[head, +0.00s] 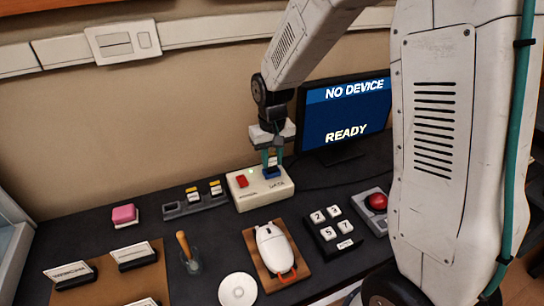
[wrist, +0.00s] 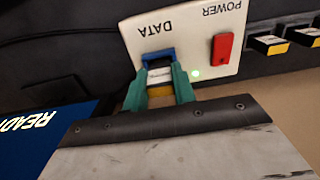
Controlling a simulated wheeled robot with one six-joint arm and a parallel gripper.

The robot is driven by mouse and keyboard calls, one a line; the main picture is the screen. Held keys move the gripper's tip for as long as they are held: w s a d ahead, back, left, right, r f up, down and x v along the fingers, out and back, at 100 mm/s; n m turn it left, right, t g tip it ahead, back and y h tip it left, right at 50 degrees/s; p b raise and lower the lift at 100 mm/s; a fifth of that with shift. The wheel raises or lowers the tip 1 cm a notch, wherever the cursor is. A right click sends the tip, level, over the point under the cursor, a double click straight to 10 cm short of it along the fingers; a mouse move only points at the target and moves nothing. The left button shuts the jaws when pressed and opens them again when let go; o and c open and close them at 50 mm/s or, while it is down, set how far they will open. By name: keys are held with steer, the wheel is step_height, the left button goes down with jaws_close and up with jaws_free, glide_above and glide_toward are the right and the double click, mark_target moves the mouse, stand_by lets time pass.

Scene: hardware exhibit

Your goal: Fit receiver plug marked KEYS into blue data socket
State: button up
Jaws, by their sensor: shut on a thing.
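My gripper (head: 272,158) is over the right part of the cream socket box. In the wrist view, my green fingers (wrist: 161,84) are shut on a small white and yellow plug (wrist: 160,77). Its marking cannot be read. The blue data socket (wrist: 158,56), beside the word DATA, lies directly at the fingertips; it also shows below the gripper in the head view (head: 272,173). The plug's front end meets the socket's opening. I cannot tell whether it is inside or how deep.
The socket box (head: 246,200) has a red POWER switch (head: 241,181) and a lit green light (wrist: 195,73). A grey holder (head: 172,209) with yellow-and-white plugs stands left of it. The monitor (head: 346,110) behind reads NO DEVICE and READY. A mouse (head: 272,245) lies in front.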

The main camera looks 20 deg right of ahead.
steer(key=shift+f, duration=0.75)
stand_by(0.3)
steer(key=o, duration=1.5)
steer(key=shift+r, duration=0.1)
steer(key=shift+r, duration=3.45)
